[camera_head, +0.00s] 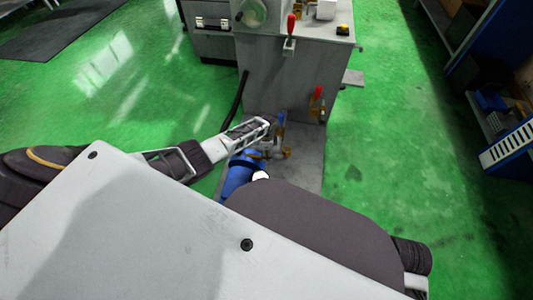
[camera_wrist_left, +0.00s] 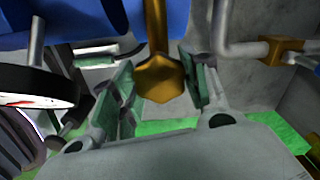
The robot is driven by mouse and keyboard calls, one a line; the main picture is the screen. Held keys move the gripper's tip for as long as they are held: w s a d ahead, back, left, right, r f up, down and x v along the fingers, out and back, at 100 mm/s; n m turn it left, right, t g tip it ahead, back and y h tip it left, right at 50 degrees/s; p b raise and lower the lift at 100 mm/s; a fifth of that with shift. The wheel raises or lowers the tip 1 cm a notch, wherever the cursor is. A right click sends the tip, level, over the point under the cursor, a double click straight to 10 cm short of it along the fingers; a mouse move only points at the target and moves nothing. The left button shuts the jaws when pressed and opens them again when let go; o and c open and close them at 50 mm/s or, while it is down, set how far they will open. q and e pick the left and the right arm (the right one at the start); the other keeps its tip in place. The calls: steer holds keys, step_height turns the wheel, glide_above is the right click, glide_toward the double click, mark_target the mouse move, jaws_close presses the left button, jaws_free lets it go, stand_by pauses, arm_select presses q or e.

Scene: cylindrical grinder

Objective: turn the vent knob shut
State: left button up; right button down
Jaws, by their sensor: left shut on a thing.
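My left gripper (camera_head: 266,123) reaches in from the left to the fittings at the top of a blue tank (camera_head: 238,176). In the left wrist view, a brass, faceted vent knob (camera_wrist_left: 160,82) on a brass stem sits between the two green-padded fingers. The left gripper is shut on this knob. In the head view the knob cannot be made out clearly among the small pipes and fittings (camera_head: 274,152). The blue body also shows along the top of the left wrist view (camera_wrist_left: 60,18). My right gripper is not in view.
A round gauge (camera_wrist_left: 38,88) is left of the fingers in the wrist view. A grey pipe with a brass fitting (camera_wrist_left: 283,48) is close on the right. The grey machine cabinet (camera_head: 285,80) stands behind the tank. Green floor (camera_head: 410,130) is clear to the right.

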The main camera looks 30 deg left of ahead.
arm_select(q)
steer(key=o, duration=1)
steer(key=shift+r, duration=0.15)
steer(key=shift+r, duration=5.8)
steer(key=shift+n, duration=0.4)
